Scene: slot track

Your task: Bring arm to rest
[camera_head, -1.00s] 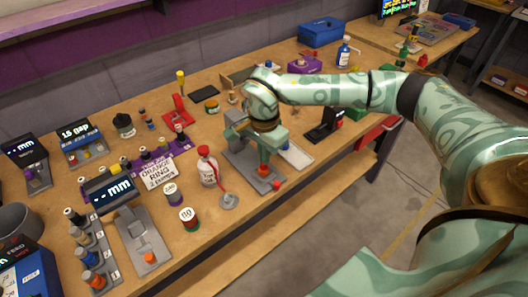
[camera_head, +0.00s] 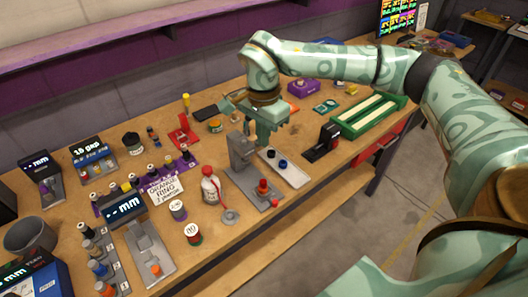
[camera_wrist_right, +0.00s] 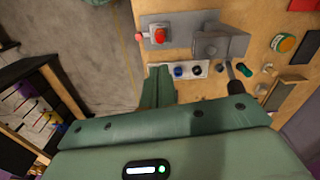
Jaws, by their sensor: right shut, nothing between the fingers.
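My right arm, pale green with a darker pattern, reaches in from the right in the head view. Its right gripper (camera_head: 262,143) is shut and empty, pointing down above the bench behind the white tray (camera_head: 297,174). The gripper (camera_wrist_right: 160,80) also shows in the right wrist view, with the tray beyond it. A grey fixture (camera_head: 240,155) with a red-topped post (camera_head: 263,187) on its base stands to the front left of the gripper, apart from it. My left gripper is in neither view.
The tray holds a blue and a black piece. A black device (camera_head: 325,140) and a green tray (camera_head: 368,117) stand to the right. A red-capped bottle (camera_head: 210,185), spools and gauges crowd the left. Open floor lies in front of the bench.

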